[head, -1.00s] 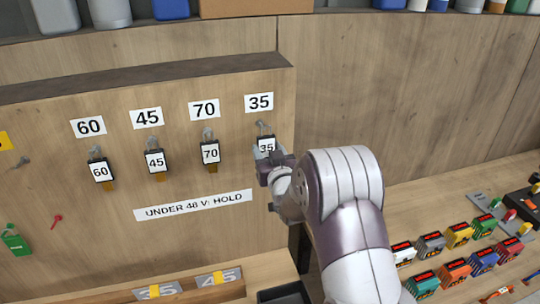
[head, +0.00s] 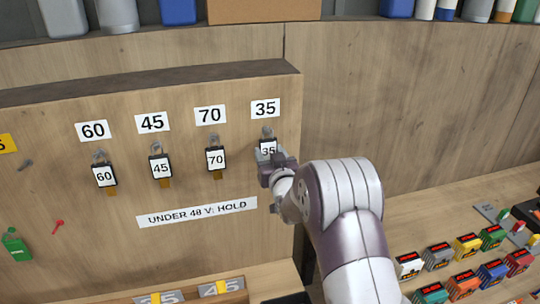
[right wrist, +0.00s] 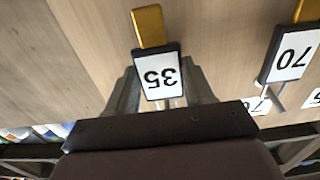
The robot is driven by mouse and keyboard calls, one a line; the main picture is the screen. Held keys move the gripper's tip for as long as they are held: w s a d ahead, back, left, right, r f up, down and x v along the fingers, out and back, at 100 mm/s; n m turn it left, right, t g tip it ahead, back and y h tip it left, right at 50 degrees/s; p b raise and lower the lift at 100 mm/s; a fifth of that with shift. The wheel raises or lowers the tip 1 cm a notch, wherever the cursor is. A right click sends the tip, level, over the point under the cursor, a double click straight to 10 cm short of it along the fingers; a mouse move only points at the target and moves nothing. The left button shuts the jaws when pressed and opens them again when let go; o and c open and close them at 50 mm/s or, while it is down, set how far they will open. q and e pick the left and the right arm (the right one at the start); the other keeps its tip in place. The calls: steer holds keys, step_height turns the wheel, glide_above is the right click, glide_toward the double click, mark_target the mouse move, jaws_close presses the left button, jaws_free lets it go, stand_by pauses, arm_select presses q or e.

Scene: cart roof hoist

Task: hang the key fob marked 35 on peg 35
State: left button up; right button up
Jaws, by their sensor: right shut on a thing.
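The key fob marked 35 (head: 268,149) is at the peg under the 35 label (head: 265,108) on the wooden board. My right gripper (head: 272,163) is shut on this fob. In the right wrist view the fob (right wrist: 160,77) sits between the two fingers (right wrist: 160,90), upside down in the picture, with its yellow tag pointing away. Peg 35 (head: 267,131) shows just above the fob. The gripper hides part of the fob, and I cannot tell whether its ring is around the peg. My left gripper is not in view.
Fobs marked 60 (head: 104,176), 45 (head: 161,168) and 70 (head: 216,159) hang on pegs to the left, the 70 fob closest. A sign (head: 197,212) is below them. Several coloured blocks (head: 467,247) stand on the bench at right.

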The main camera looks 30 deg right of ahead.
steer(key=o, duration=1.3)
steer(key=shift+c, duration=0.2)
